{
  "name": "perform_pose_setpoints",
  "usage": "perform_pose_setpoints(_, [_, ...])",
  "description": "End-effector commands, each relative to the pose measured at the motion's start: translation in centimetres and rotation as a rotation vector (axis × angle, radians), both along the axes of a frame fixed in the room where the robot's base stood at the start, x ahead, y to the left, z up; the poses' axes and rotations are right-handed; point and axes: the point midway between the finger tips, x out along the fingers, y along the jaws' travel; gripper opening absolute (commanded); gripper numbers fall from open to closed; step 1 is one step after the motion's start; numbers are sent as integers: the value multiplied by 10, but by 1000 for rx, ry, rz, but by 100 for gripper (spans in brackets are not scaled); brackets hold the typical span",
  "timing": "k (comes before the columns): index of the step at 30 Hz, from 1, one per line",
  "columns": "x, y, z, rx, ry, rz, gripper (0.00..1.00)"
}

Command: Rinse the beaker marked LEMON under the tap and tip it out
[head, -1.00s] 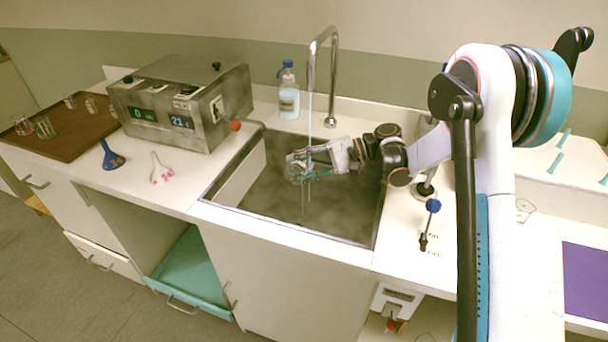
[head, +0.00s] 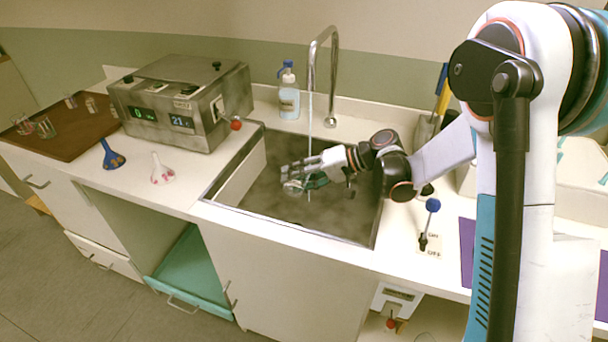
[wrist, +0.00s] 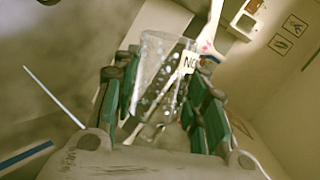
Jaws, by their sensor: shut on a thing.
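My gripper (head: 295,178) is over the sink (head: 345,215), shut on a clear glass beaker (head: 292,187). In the wrist view the beaker (wrist: 155,75) sits between the green fingers, tilted, with drops or specks on its glass. A pale label (wrist: 189,63) on it shows only a letter or two, so I cannot read the whole word. The tall tap (head: 334,75) runs a thin water stream (head: 310,125) down beside my gripper. Whether water enters the beaker, or is in it, I cannot tell. The blue-knobbed lever (head: 433,206) stands right of the sink by an ON/OFF plate.
A steel machine (head: 180,105) with green and blue displays stands left of the sink. Several glass beakers stand on a brown board (head: 75,135) at far left. A soap bottle (head: 288,95) stands behind the sink.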

Motion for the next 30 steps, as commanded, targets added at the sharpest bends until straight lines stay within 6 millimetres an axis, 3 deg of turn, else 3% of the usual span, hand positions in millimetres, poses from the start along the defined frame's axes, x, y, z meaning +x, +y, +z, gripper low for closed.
perform_pose_setpoints(4, [-5, 2, -5, -37, -107, 0, 16])
perform_pose_setpoints(14, [-6, 2, -6, -51, -145, 0, 16])
perform_pose_setpoints(24, [-16, 6, -23, -193, -554, 1, 16])
perform_pose_setpoints(30, [-15, 5, -25, -206, -592, 0, 16])
